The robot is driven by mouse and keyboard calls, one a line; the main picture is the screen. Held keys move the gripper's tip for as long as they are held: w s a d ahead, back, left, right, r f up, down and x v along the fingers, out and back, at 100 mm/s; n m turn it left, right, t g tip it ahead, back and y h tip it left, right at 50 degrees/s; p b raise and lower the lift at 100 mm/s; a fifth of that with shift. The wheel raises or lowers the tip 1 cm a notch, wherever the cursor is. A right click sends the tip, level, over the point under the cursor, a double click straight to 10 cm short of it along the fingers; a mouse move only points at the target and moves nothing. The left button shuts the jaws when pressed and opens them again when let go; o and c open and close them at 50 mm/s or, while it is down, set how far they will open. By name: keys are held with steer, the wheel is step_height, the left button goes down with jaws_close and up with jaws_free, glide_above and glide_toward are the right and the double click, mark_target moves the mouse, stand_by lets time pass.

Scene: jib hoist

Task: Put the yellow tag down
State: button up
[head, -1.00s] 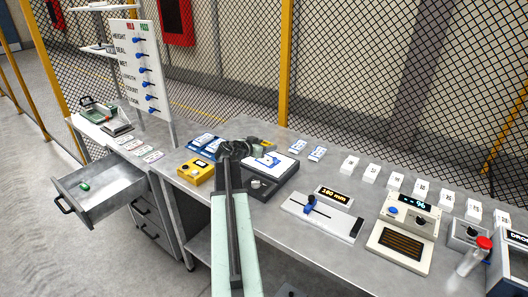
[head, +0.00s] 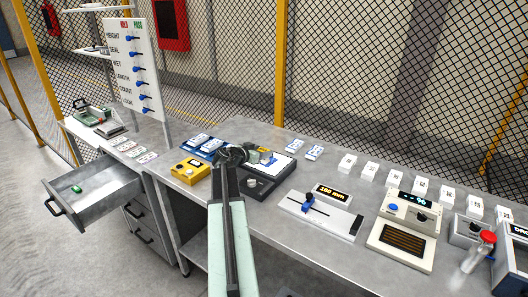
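A yellow device (head: 190,171) and a blue tray (head: 197,151) with cards stand left of my gripper. Two cards (head: 314,152) lie behind right. A slide gauge (head: 320,213) is to the right. An open drawer (head: 95,190) juts out at left. Bench between is narrow.

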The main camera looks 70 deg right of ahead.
steer(key=o, duration=0.3)
steer(key=shift+r, duration=0.25)
steer(key=shift+r+p, duration=0.6)
steer(key=shift+p, duration=0.25)
steer(key=p+v, duration=0.3)
steer(key=v, duration=0.8)
steer(key=shift+a, duration=0.45)
steer(key=shift+w+f, duration=0.1)
steer(key=shift+f, duration=0.05)
